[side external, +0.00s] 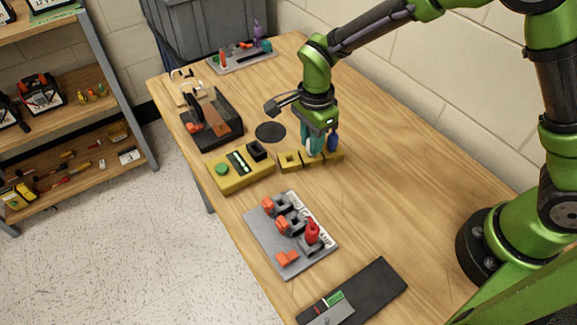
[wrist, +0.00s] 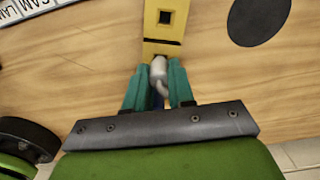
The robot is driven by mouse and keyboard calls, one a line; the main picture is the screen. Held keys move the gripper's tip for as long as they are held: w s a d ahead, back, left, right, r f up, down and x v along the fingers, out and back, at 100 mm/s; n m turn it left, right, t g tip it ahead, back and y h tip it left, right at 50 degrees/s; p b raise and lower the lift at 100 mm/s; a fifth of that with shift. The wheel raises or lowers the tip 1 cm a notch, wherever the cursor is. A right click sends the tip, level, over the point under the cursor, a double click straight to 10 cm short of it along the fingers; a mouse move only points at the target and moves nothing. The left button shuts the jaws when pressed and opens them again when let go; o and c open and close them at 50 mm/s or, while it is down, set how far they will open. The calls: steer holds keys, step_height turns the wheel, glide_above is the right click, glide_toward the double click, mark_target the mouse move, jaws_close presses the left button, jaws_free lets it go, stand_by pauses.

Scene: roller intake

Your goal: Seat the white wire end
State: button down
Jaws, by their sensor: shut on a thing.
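My gripper (side external: 318,148) points down over the right part of a yellow block row (side external: 289,160) on the wooden table. In the wrist view its teal fingers (wrist: 158,82) are shut on the white wire end (wrist: 158,68), a pale rounded piece. The white wire end lies at the near edge of the yellow block row (wrist: 165,35), which has a dark square opening. I cannot tell whether the wire end is inside an opening or only above it. A blue piece (side external: 333,141) stands beside the fingers and partly shows between them in the wrist view.
A yellow box (side external: 232,178) with a green button stands to the left. A grey plate (side external: 262,243) with orange and red parts lies in front. A dark fixture (side external: 215,125) and a black disc (side external: 270,132) are behind. The table right of the gripper is clear.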

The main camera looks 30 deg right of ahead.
steer(key=shift+r, duration=3.05)
steer(key=s+a+r+n, duration=0.2)
steer(key=s+a, duration=0.1)
steer(key=a, duration=0.3)
steer(key=s+a+r+n, duration=0.1)
steer(key=s+a+n, duration=0.1)
steer(key=s+a, duration=0.35)
steer(key=shift+w+a+f, duration=0.15)
steer(key=shift+a+f, duration=0.05)
steer(key=shift+f, duration=0.65)
steer(key=shift+w+a+f, duration=0.2)
steer(key=shift+a+f, duration=0.05)
steer(key=shift+f, duration=0.65)
steer(key=shift+w+a+f, duration=0.15)
steer(key=shift+a+f, duration=0.05)
steer(key=shift+f, duration=0.65)
steer(key=shift+f, duration=1.3)
steer(key=c, duration=1.3)
jaws_free()
